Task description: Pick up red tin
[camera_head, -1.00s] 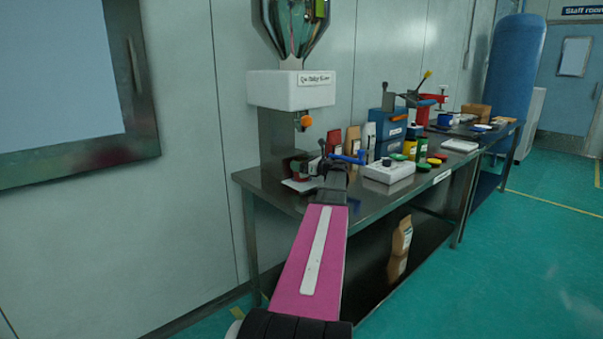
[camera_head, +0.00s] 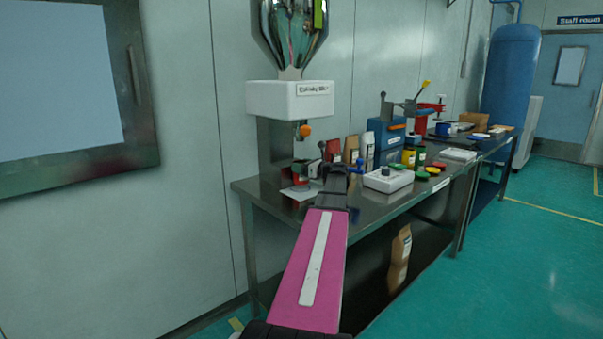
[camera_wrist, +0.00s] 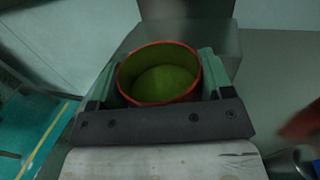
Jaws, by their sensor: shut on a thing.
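The red tin (camera_wrist: 158,98) is in the wrist view, an open round container with a red rim and a yellow-green inside. My gripper (camera_wrist: 160,80) is shut on it, with a pale green finger on each side. In the head view the red tin (camera_head: 301,184) is a small, partly hidden shape at the left end of the steel bench, below the dispenser. My gripper (camera_head: 318,170) there is largely hidden behind my arm. I cannot tell whether the tin touches the bench.
A steel bench (camera_head: 262,198) runs along the wall. The floor in front of the bench is clear.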

